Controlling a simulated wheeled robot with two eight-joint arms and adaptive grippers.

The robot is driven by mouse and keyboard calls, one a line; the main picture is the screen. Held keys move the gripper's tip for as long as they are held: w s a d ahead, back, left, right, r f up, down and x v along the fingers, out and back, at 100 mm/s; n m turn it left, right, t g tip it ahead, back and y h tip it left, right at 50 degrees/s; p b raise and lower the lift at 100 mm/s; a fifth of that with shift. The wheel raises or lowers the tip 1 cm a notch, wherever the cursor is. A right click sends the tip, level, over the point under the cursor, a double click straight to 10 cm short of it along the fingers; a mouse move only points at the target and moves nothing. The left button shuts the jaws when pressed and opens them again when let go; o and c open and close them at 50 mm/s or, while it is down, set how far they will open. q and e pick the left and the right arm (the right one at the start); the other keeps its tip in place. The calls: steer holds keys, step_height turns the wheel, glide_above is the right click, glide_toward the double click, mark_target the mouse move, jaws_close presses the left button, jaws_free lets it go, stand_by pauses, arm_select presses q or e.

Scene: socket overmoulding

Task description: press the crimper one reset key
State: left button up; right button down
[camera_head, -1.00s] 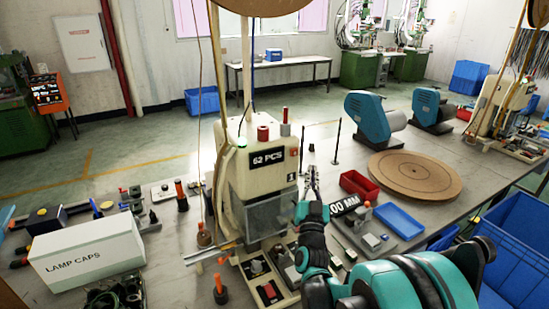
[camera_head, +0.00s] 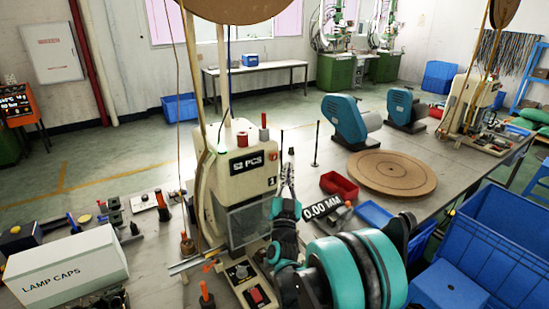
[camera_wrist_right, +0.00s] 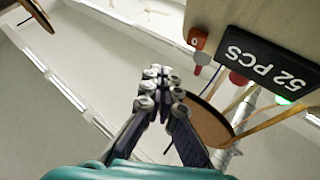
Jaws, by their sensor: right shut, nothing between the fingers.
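Crimper one (camera_head: 235,190) is the beige machine with a "1" label and a black "52 PCS" display (camera_head: 245,163). A small red key marked 0 (camera_head: 271,156) sits on its front, right of the display. In the right wrist view the red key (camera_wrist_right: 198,38) shows beside the display (camera_wrist_right: 268,62). My right gripper (camera_head: 288,168) is shut and empty, just right of the machine's front and slightly below the key. In the right wrist view its closed fingertips (camera_wrist_right: 158,82) point up the picture, apart from the key. My left gripper is not in view.
A "0.00 MM" readout (camera_head: 324,206), a red tray (camera_head: 339,185) and a round brown board (camera_head: 392,172) lie right of my gripper. A white LAMP CAPS box (camera_head: 65,272) stands at left. Blue bins (camera_head: 500,250) stand at lower right.

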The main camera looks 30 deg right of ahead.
mark_target(277, 154)
steer(key=shift+w+a, duration=0.2)
steer(key=shift+w, duration=2.1)
steer(key=shift+w, duration=0.45)
steer(key=shift+w+a, duration=0.1)
steer(key=shift+w, duration=0.45)
steer(key=shift+s+b, duration=0.2)
steer(key=shift+b, duration=0.1)
stand_by(0.3)
steer(key=shift+s, duration=0.8)
steer(key=s, duration=0.5)
steer(key=shift+d+b, duration=0.3)
